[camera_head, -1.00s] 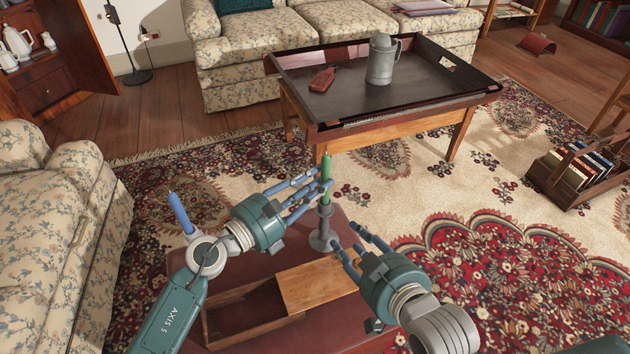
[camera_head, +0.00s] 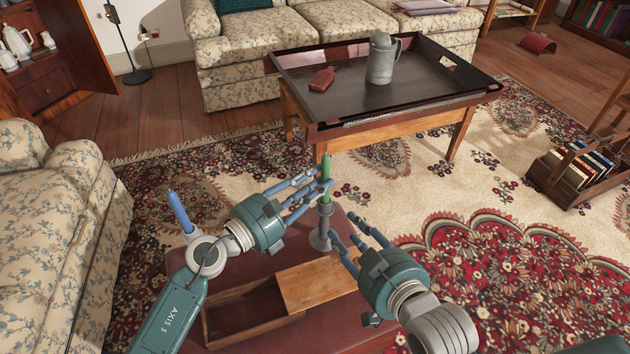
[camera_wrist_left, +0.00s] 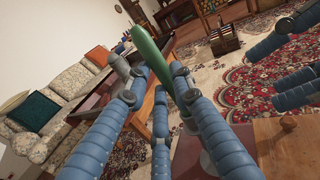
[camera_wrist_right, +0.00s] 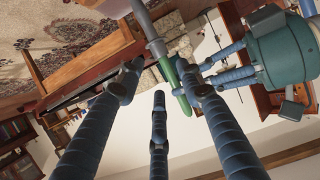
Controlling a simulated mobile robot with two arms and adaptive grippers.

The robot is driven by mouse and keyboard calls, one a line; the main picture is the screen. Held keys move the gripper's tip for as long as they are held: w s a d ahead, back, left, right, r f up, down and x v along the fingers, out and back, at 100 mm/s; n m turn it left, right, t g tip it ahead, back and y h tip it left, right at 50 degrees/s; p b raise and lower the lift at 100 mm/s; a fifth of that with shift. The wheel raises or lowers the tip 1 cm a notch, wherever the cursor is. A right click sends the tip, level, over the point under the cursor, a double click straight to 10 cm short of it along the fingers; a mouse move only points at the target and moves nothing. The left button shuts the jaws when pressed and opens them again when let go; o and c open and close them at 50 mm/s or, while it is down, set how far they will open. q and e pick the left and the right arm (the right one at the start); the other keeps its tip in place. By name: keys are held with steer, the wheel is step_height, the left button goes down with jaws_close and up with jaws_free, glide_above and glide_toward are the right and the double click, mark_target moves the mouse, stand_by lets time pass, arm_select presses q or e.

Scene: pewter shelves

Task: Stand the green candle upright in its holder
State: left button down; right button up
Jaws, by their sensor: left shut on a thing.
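The green candle (camera_head: 326,172) stands roughly upright above the grey candle holder (camera_head: 322,238) on the small red table. Its lower end meets the holder's socket; I cannot tell how deep it sits. My left gripper (camera_head: 322,185) is shut on the candle from the left. In the left wrist view the candle (camera_wrist_left: 149,50) rises between the fingers. My right gripper (camera_head: 343,226) is open, with its fingertips close to the holder's stem. The right wrist view shows the candle (camera_wrist_right: 171,74) and the grey socket (camera_wrist_right: 155,48) beyond the open fingers.
A wooden box (camera_head: 255,300) with a partly open lid (camera_head: 315,284) lies on the red tabletop in front of the holder. A blue candle (camera_head: 180,212) stands at left, partly behind my left arm. A tray table with a pewter tankard (camera_head: 382,60) stands behind.

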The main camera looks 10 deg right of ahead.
steer(key=shift+w+a+r, duration=0.1)
steer(key=shift+w+r, duration=0.1)
steer(key=shift+r, duration=0.2)
steer(key=shift+w+r, duration=0.1)
steer(key=shift+r, duration=0.15)
steer(key=shift+w+a+r+t, duration=0.2)
steer(key=shift+r+t, duration=0.3)
steer(key=shift+w+r, duration=0.1)
steer(key=shift+r, duration=0.15)
steer(key=shift+w+a+r+t+y+b, duration=0.15)
steer(key=shift+r+t+y+b, duration=0.2)
steer(key=shift+r+t+y, duration=0.1)
steer(key=shift+r, duration=0.25)
steer(key=shift+w, duration=0.1)
steer(key=shift+r, duration=0.15)
steer(key=shift+a+r+t, duration=0.15)
steer(key=shift+r+t, duration=0.1)
